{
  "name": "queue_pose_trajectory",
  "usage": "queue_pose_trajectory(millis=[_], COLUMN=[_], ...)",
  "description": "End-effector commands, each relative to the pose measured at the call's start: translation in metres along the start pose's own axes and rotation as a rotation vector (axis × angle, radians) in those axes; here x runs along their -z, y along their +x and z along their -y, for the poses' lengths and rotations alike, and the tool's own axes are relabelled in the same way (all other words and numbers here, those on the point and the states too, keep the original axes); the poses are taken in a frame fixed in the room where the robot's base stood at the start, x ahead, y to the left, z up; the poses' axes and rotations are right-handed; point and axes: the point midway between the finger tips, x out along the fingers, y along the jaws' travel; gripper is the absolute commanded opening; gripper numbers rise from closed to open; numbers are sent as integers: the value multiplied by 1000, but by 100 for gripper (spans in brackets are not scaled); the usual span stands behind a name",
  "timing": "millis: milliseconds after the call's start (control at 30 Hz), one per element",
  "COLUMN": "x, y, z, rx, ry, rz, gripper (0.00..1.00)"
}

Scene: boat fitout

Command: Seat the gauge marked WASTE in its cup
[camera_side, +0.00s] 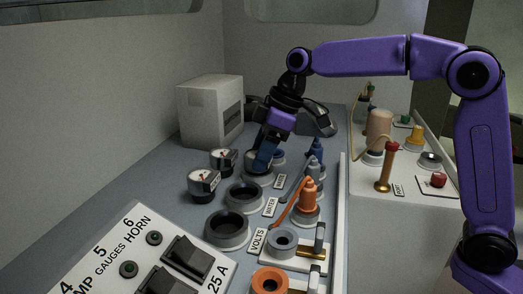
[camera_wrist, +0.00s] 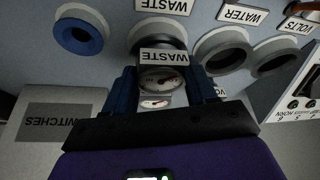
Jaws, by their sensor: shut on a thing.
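My gripper (camera_side: 263,160) points down, its blue fingers (camera_wrist: 163,88) shut on the WASTE gauge. In the wrist view the WASTE gauge (camera_wrist: 163,78) shows a round pale dial with a needle and a WASTE tag along its edge. Behind it is a pale-rimmed cup (camera_wrist: 143,25) beside a WASTE label (camera_wrist: 163,6) on the panel. The gauge covers much of this cup's dark opening. In the side view the cup (camera_side: 258,181) lies just under the fingers. I cannot tell whether the gauge is above the opening or partly inside it.
Two loose gauges (camera_side: 222,159) (camera_side: 203,183) stand left of the cups. Empty cups (camera_side: 243,197) (camera_side: 228,230) are in front, and a blue-lined cup (camera_wrist: 79,36) is beside the WASTE cup. Orange and blue plugs (camera_side: 308,197) stand to the right. A white box (camera_side: 210,110) is behind.

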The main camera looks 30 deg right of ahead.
Motion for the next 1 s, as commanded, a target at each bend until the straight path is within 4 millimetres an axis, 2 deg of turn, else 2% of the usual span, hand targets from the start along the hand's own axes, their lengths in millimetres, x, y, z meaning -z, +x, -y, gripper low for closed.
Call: queue_pose_trajectory(millis=[33, 67, 133, 433, 567, 667, 1000], x=[0, 0, 0, 0, 0, 1, 0], y=[0, 0, 0, 0, -8, -22, -93], z=[0, 0, 0, 0, 0, 0, -1], rx=[0, 0, 0, 0, -1, -2, -4], ry=[0, 0, 0, 0, 0, 0, 0], rz=[-1, -1, -1, 0, -1, -3, -4], gripper=[22, 63, 85, 86, 86, 86, 86])
